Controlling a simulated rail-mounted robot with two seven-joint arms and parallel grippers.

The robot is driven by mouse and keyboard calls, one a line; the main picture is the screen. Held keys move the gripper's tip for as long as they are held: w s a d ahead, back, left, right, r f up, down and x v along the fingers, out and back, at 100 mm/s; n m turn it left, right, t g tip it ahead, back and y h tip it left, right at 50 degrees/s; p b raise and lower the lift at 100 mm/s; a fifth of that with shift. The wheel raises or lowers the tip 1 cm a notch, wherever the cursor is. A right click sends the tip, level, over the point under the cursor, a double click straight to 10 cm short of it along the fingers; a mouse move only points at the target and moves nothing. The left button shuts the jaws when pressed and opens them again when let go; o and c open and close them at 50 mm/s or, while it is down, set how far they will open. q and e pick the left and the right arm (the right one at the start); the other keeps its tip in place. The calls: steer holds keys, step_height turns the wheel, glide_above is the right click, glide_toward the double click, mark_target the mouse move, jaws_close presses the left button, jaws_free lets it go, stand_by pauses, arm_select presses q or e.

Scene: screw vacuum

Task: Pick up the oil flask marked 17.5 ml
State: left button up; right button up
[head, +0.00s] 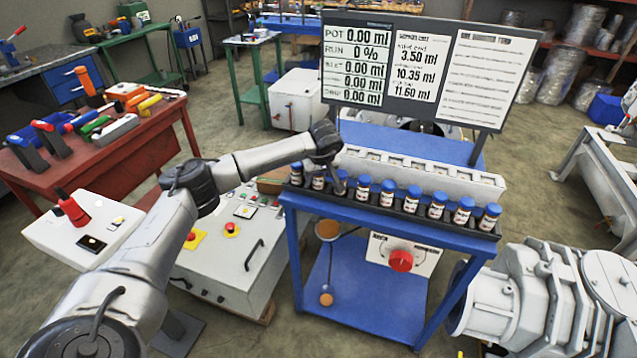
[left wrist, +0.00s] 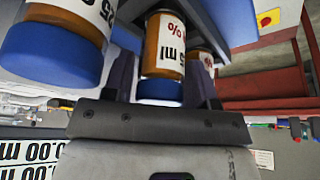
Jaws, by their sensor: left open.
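A row of small amber oil flasks with blue caps and white labels, such as this flask (head: 411,199), stands in a black rack (head: 385,216) at the front of a blue stand. The head view is too coarse to read their labels. My left gripper (head: 337,176) is over the left part of the row. In the left wrist view, the open left gripper (left wrist: 162,75) has a finger on each side of a flask (left wrist: 165,45), whose label shows "5 ml"; the leading digits are hidden. Another flask (left wrist: 75,25) is close on the left. My right gripper is out of view.
A grey block (head: 420,173) runs behind the flasks. A display board (head: 415,65) stands above, showing 3.50, 10.35 and 11.60 ml. A red knob (head: 401,260) is below the rack. Neighbouring flasks stand close on both sides of the gripper.

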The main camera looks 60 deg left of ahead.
arm_select(q)
steer(key=c, duration=0.7)
